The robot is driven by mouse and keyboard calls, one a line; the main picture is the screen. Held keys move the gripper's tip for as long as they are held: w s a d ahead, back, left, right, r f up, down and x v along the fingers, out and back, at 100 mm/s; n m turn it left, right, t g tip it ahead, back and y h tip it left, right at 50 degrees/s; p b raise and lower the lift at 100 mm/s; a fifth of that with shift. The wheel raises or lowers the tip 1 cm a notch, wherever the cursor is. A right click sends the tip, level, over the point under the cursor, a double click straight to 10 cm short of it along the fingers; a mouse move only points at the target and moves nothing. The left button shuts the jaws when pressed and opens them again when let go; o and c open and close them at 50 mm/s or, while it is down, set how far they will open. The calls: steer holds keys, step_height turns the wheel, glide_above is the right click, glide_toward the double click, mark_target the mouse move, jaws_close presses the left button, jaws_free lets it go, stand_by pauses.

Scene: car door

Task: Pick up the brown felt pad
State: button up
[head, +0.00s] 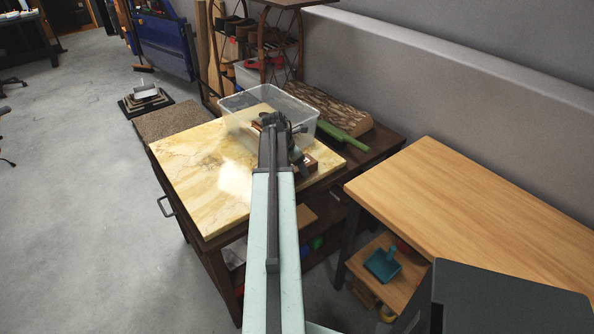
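My gripper (275,123) is small in the head view, at the far end of my pale arm, over the marble-topped table (195,165) and beside the clear plastic bin (243,104). Its fingers are too small and dark to tell whether they are open or shut. I cannot pick out the brown felt pad for certain. A small brown block-like thing (309,164) lies on the marble just right of my arm. Another brown patch shows beside my gripper, partly hidden by it. My arm hides a strip of the tabletop.
A bare wooden table (475,215) stands right. A rack (265,45) stands behind. The floor at left is mostly clear.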

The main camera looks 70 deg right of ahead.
step_height(320, 180, up, 10)
steer(key=p, duration=1)
steer(key=shift+r, duration=0.1)
steer(key=o, duration=0.4)
steer(key=shift+c, duration=1)
